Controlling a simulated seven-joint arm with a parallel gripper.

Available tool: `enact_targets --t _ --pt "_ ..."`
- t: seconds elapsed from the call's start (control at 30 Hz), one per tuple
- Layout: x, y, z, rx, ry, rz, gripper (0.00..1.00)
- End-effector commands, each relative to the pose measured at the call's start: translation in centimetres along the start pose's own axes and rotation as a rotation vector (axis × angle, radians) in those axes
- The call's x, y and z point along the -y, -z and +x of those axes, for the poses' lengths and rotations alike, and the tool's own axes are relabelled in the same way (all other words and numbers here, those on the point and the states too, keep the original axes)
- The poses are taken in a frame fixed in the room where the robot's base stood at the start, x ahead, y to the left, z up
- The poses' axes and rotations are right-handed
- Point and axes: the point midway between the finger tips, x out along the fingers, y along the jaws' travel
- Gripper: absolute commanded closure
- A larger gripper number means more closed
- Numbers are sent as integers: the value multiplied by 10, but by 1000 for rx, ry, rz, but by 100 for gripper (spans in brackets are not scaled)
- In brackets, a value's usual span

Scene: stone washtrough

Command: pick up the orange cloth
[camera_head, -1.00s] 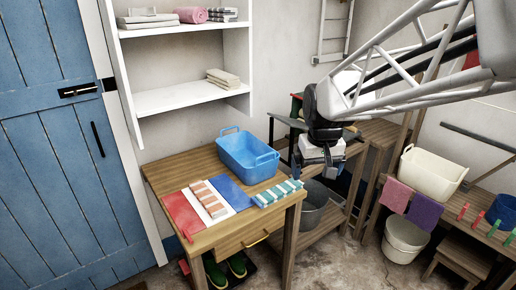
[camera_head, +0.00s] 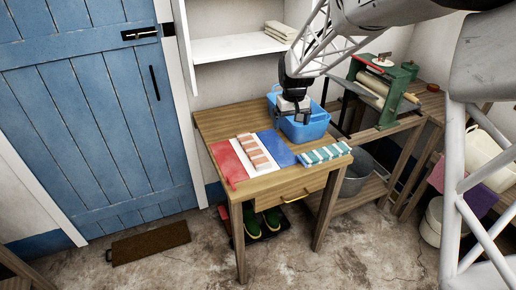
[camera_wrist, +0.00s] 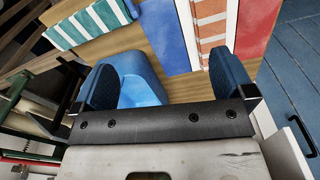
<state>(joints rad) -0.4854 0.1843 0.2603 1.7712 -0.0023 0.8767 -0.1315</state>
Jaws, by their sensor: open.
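The orange cloth (camera_head: 258,152) is a folded orange-and-white striped piece. It lies flat on the white panel between the red and blue panels on the wooden table. It also shows at the top of the wrist view (camera_wrist: 212,28). My gripper (camera_head: 300,117) is over the blue tub, behind and to the right of the orange cloth. In the wrist view its two dark blue fingers (camera_wrist: 163,82) stand apart with no cloth between them. Part of the blue tub shows between and below the fingers.
The blue tub (camera_head: 318,129) stands at the table's back right. A folded teal-and-white striped cloth (camera_head: 322,154) lies at the right front. The red panel (camera_head: 227,163) and blue panel (camera_head: 277,147) flank the white one. A green mangle (camera_head: 398,78) stands to the right.

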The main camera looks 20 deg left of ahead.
Motion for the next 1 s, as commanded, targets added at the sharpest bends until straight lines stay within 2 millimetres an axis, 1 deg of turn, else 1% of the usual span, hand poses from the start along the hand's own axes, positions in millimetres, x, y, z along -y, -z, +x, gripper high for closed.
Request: enact_targets --t 0.03,0.1,0.3,0.4,0.53,0.6,0.7,1.0 --pt "9 12 12 6 2 -17 0" --pt "21 27 26 13 3 -38 0" --pt "57 67 68 30 8 -97 0" --pt "75 83 87 37 10 -125 0" --pt "91 97 106 44 11 -150 0" --pt "98 102 113 46 12 -159 0" --pt "102 106 118 47 12 -166 0" --pt "103 107 120 48 12 -168 0"
